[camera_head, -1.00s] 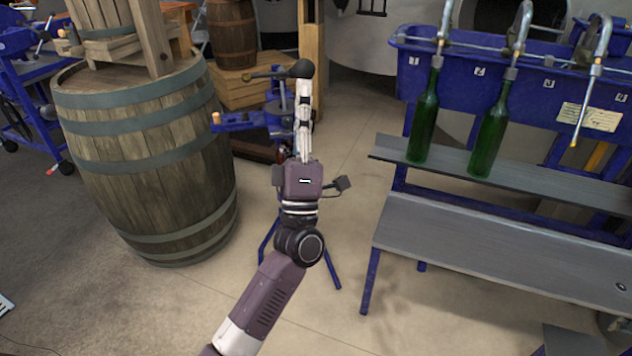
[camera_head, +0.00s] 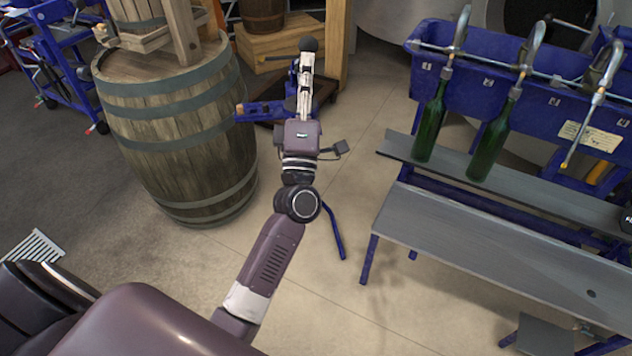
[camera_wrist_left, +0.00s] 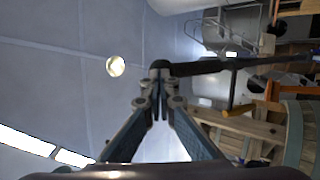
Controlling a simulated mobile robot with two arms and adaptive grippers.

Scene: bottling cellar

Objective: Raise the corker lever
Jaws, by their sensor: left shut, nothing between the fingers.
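The blue corker (camera_head: 262,110) stands on thin legs beyond my left arm, to the right of the big barrel. The round black knob of its lever (camera_head: 308,44) shows just above my left gripper (camera_head: 306,62). In the left wrist view the knob (camera_wrist_left: 160,66) is right at the fingertips, and the dark lever bar runs from it to the right. My left gripper (camera_wrist_left: 159,93) is shut with nothing between its fingers. Its tips are at or just under the knob; I cannot tell whether they touch. My arm hides much of the corker. My right gripper is not in view.
A large wooden barrel (camera_head: 185,135) stands left of the corker. On the right are a blue filler trough (camera_head: 480,85), two green bottles (camera_head: 431,125) and a grey bench (camera_head: 480,255). Bare floor lies between the corker and bench. A wooden crate (camera_head: 285,45) is behind.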

